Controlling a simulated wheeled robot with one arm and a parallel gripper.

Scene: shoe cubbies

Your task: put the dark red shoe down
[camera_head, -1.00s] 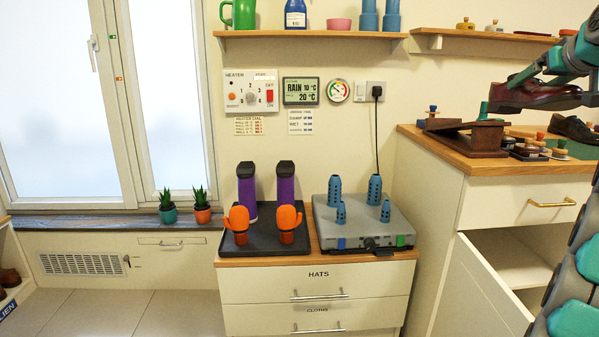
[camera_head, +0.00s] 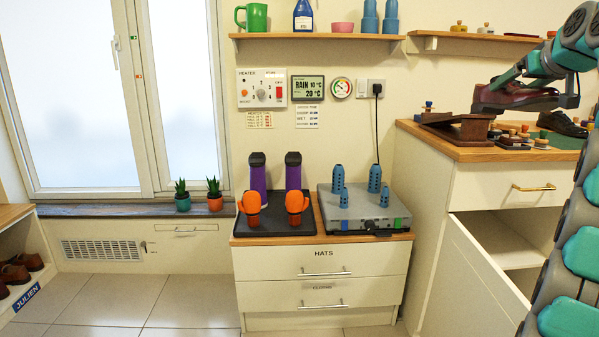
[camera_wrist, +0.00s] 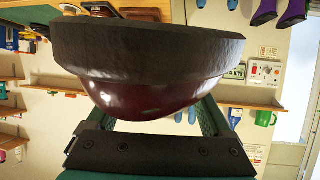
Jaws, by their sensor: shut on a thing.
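The dark red shoe (camera_head: 502,96) is in my gripper (camera_head: 490,88) at the right of the head view. It is held close above the wooden shoe rest (camera_head: 464,128) on the right counter; I cannot tell if they touch. In the wrist view the dark red shoe (camera_wrist: 150,95) fills the middle, with its dark sole towards the top of the picture. The green fingers stand at both sides of its toe and partly hide behind it.
A second dark shoe (camera_head: 562,124) and several brushes and tins stand on the wooden counter (camera_head: 480,153). A cupboard door (camera_head: 478,275) hangs open below. A black tray (camera_head: 262,226) with purple boots and orange gloves sits on the middle cabinet, beside a grey dryer (camera_head: 350,212).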

